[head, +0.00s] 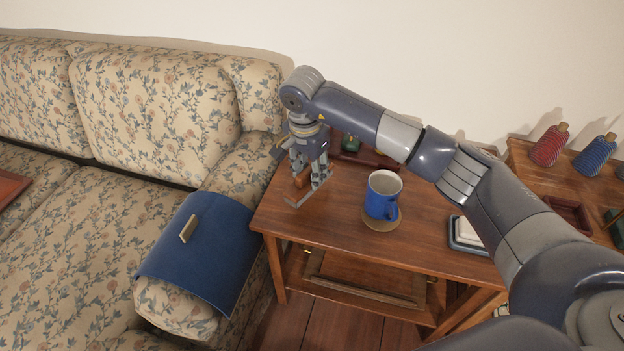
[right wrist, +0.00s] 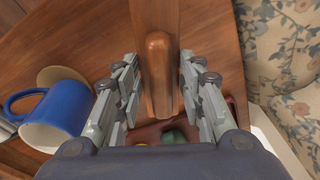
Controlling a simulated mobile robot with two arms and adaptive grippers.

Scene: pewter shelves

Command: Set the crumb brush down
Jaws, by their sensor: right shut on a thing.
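The crumb brush (right wrist: 158,75) is a brown wooden piece lying between the fingers of my right gripper (head: 312,178). The gripper also shows in the right wrist view (right wrist: 160,95), with a finger on each side of the wood. It is shut on the brush, low over the left end of the wooden side table (head: 320,222). Only a little of the brush (head: 301,178) shows in the head view; its bristles are not distinguishable. I cannot tell whether it touches the tabletop. My left gripper is not in view.
A blue mug (head: 381,200) stands on a round coaster (head: 384,222) right of the gripper. A dark red tray (head: 368,157) lies behind. A butter-dish-like white block (head: 468,232) is at the right. The floral sofa (head: 150,100), with a blue cover (head: 205,250), adjoins the table's left side.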

